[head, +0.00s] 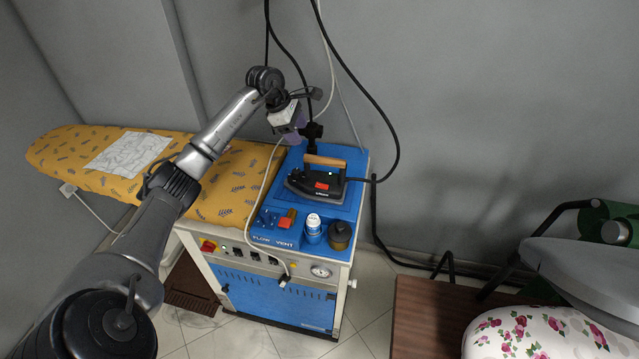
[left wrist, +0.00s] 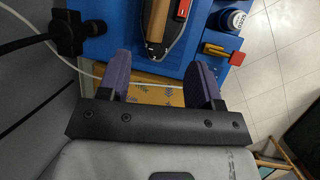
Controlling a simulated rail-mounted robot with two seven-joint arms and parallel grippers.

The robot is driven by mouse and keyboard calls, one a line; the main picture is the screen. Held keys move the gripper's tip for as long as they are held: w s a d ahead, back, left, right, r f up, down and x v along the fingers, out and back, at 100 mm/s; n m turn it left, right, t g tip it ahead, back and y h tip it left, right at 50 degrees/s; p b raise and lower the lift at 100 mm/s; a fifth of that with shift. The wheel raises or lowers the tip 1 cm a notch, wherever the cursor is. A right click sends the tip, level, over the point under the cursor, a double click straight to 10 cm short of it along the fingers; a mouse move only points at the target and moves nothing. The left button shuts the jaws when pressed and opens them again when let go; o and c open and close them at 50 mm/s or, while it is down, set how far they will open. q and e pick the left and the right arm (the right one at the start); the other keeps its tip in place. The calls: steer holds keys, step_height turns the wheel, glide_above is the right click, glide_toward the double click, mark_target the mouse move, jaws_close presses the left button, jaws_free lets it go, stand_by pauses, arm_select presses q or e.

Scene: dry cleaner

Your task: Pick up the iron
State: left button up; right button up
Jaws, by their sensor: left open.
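The iron (head: 318,180), dark with a wooden handle and a red part, sits on the blue top of the steam station. In the left wrist view the iron (left wrist: 165,28) shows at the top, partly cut off, beyond the fingertips. My left gripper (head: 300,132) is above and behind the iron's left end, apart from it. In the left wrist view its two purple fingers (left wrist: 160,75) are spread with nothing between them. My right gripper is in neither view.
The blue station (head: 348,158) also bears a white bottle (head: 313,226), a brown bottle (head: 340,234) and a red-and-yellow piece (head: 287,218). A yellow ironing board (head: 235,178) adjoins it on the left. Black cables hang behind. A brown bench (head: 430,318) stands at right.

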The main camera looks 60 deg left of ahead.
mark_target(316, 157)
arm_select(q)
steer(key=shift+m, duration=0.3)
steer(key=x, duration=0.7)
steer(key=shift+w, duration=0.15)
steer(key=shift+x, duration=3.35)
steer(key=shift+a, duration=0.1)
steer(key=shift+c, duration=0.3)
jaws_close()
steer(key=shift+w+r, duration=0.1)
steer(key=shift+r, duration=0.25)
steer(key=shift+f, duration=0.1)
